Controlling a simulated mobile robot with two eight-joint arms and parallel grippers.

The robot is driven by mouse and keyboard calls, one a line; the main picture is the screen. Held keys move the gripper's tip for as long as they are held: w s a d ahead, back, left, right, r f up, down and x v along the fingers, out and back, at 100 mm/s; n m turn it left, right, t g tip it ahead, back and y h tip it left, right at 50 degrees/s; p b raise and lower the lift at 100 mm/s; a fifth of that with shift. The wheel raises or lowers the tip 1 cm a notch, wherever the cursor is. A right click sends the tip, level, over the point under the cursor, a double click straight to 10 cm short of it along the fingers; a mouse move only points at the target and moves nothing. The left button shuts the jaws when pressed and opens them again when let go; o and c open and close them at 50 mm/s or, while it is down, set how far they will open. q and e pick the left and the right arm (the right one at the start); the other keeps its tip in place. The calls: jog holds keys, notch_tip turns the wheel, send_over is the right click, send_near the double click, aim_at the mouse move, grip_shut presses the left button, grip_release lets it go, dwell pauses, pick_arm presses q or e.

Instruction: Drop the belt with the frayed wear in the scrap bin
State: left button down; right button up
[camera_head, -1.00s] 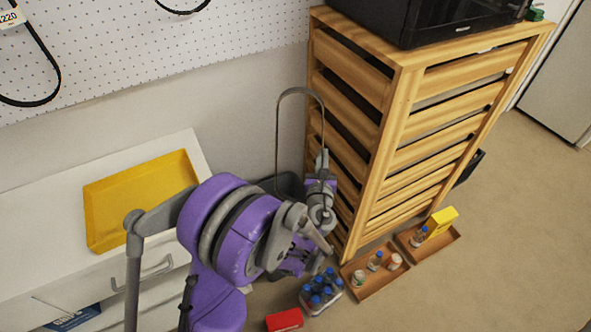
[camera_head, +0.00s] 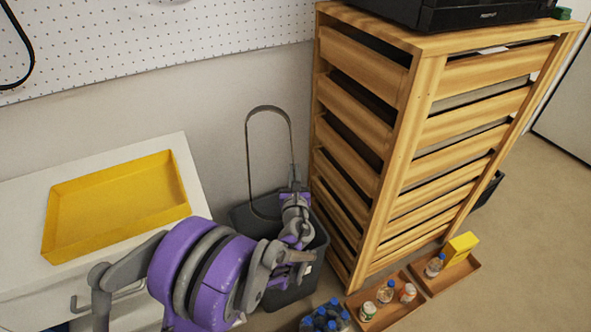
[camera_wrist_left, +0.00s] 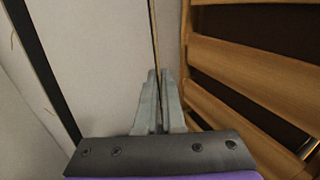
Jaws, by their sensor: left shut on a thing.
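My left gripper (camera_head: 295,178) is shut on a thin dark belt (camera_head: 249,155), which stands up as a tall loop above and left of the jaws. In the left wrist view the fingertips (camera_wrist_left: 160,100) are closed on one strand, and the belt's other strand (camera_wrist_left: 45,75) runs down the left side. A dark grey bin (camera_head: 318,255) stands on the floor between the wall and the wooden cabinet. My gripper and the belt are over the bin, and my arm hides part of it. My right gripper is not in view.
The slatted wooden cabinet (camera_head: 400,150) rises close to the right of the bin, with a black machine (camera_head: 460,14) on top. A yellow tray (camera_head: 115,205) lies on the white cabinet at left. Bottles (camera_head: 325,318) and brown trays (camera_head: 445,277) sit on the floor.

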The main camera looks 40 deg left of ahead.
pick_arm(q)
jog(key=shift+f+b, duration=3)
jog(key=shift+f, duration=2)
notch_tip(320, 180, down, 14)
jog(key=c, duration=0.9)
grip_release()
jog(key=shift+c, duration=0.2)
jog(key=shift+r, duration=0.1)
jog(key=shift+s+d+r+g+h+p, duration=0.35)
jog(key=shift+g+h+p, duration=0.3)
jog(key=shift+g+p, duration=0.3)
jog(key=shift+s+d+r+g+h+p, duration=0.4)
jog(key=shift+g+h+p, duration=0.3)
jog(key=shift+p, duration=0.35)
